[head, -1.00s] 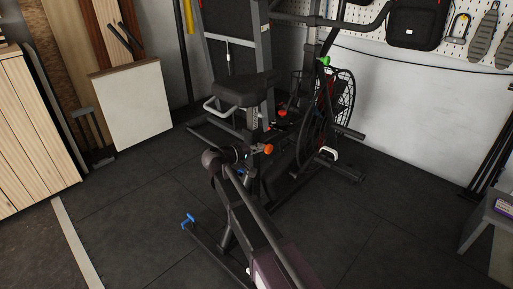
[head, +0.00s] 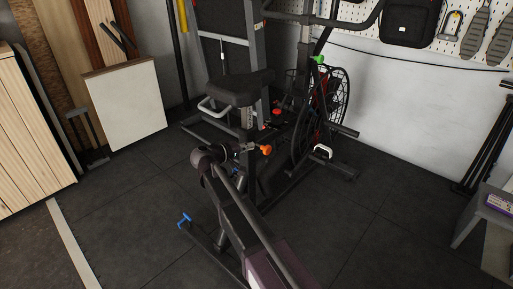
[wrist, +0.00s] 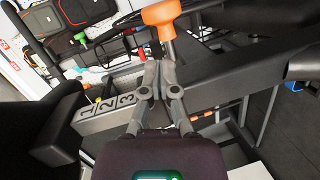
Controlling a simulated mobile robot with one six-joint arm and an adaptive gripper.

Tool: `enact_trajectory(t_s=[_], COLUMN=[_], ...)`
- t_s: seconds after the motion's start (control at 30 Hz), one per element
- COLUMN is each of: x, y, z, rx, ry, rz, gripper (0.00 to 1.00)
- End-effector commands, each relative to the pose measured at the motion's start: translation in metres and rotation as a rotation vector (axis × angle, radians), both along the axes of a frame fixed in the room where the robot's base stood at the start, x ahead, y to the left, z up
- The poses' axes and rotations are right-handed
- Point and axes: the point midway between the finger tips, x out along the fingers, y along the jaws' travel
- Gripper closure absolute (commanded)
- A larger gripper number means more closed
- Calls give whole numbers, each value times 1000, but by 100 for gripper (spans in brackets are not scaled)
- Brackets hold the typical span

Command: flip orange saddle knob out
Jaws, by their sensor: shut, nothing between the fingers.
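The orange saddle knob (head: 265,150) sticks out to the right of the seat post below the black saddle (head: 240,88) of the exercise bike. In the wrist view the orange knob (wrist: 163,14) is at the top centre, its wide head up and its metal-coloured shank pointing down toward my fingers. My gripper (wrist: 158,72) is shut and empty, with its fingertips just below the knob; I cannot tell whether they touch the shank. In the head view my gripper (head: 241,154) is beside the post, left of the knob, and partly hard to make out against the dark frame.
The bike's dark frame and caged fan wheel (head: 325,105) stand close behind. A blue handle (head: 184,219) sits low at the front. Open floor (head: 390,220) lies to the right.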

Motion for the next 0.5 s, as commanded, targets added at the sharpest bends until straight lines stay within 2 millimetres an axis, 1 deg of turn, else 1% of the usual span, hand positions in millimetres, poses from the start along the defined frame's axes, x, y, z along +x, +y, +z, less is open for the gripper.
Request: enact_trajectory(t_s=[0.03,0.1,0.3,0.5], x=[2,-10,-32,-50], y=[9,17,41,61], z=[5,6,12,18], rx=[0,0,0,0], ry=[-1,0,0,-1], rz=[2,4,4,2], gripper=[100,100,100,100])
